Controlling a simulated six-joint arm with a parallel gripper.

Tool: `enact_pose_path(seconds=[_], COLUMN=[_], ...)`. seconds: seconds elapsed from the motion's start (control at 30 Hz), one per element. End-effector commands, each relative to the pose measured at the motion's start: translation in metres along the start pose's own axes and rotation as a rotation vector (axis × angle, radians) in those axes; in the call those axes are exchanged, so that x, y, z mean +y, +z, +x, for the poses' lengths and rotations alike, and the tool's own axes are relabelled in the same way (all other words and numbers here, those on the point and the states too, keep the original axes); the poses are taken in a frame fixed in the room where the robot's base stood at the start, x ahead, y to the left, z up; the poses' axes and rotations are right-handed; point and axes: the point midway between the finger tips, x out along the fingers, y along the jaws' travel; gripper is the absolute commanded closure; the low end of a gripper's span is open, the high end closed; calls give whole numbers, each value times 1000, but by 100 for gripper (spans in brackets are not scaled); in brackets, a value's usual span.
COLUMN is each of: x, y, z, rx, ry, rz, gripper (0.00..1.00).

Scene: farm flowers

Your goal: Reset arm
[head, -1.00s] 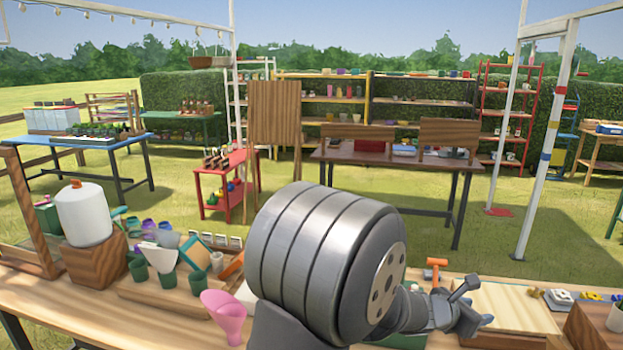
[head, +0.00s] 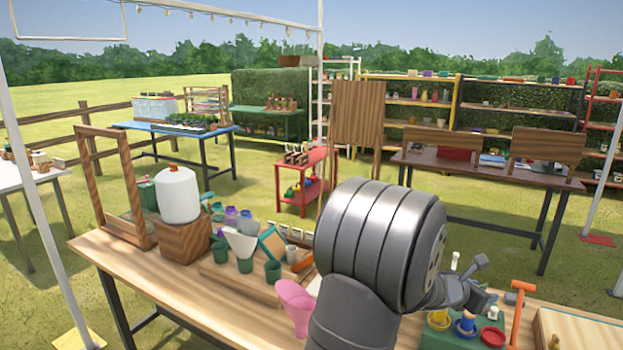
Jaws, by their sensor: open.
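My arm rises in the foreground of the head view, its large grey ribbed joint covering the middle of the wooden table (head: 160,275). My gripper (head: 476,278) shows small and dark to the right of that joint. It is open, and I see nothing between its fingers. It appears over the right part of the table, near an orange-handled tool (head: 517,310) and some yellow, blue and red pieces (head: 463,325). Whether it touches any of them I cannot tell. The table behind my arm is hidden.
A white jug (head: 178,195) stands on a wooden block beside an upright wooden frame (head: 138,190). Green cups (head: 245,264) sit on a wooden tray, with a pink scoop (head: 297,305) before them. A pale board (head: 580,332) lies at the right edge. The table's front left is clear.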

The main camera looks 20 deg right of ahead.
Motion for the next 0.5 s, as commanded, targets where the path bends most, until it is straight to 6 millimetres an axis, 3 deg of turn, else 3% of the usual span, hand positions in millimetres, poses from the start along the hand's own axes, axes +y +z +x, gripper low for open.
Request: enact_pose_path(seconds=[0.2,0.5], x=[24,30], y=[-2,-2], z=[-4,-6], rx=[0,0], ry=[33,40], rz=[-14,-17], gripper=[57,57])
